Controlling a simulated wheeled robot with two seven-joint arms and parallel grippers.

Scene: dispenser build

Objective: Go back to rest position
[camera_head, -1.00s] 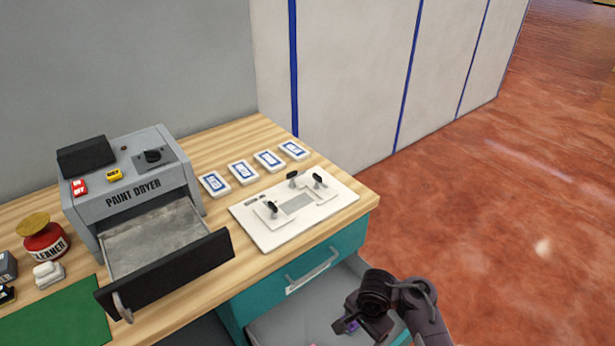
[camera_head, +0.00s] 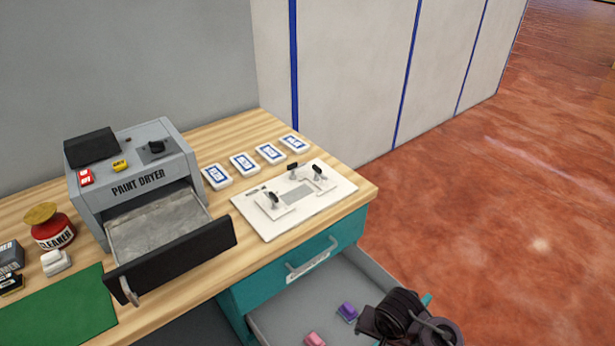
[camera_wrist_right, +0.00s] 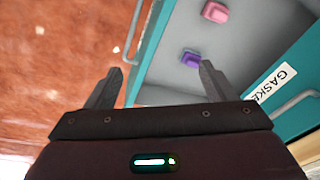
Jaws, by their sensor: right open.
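My right arm shows at the bottom right of the head view, over the right side of the open drawer (camera_head: 280,326); its fingertips cannot be made out there. In the right wrist view my right gripper (camera_wrist_right: 158,82) is open, with nothing between its fingers. Its right finger points near a purple piece (camera_wrist_right: 191,58) in the drawer, apart from it as far as I can tell. A pink piece (camera_wrist_right: 215,12) lies further along the drawer floor. Both also show in the head view, the purple one (camera_head: 347,312) and the pink one (camera_head: 315,339). My left gripper is not in view.
The paint dryer (camera_head: 140,187) stands on the wooden bench with its tray (camera_head: 170,262) pulled out. A white fixture board (camera_head: 325,201), several blue-white packets (camera_head: 245,164), a cleaner pot (camera_head: 50,228) and a green mat (camera_head: 62,312) share the bench. Red floor (camera_head: 500,210) is free at right.

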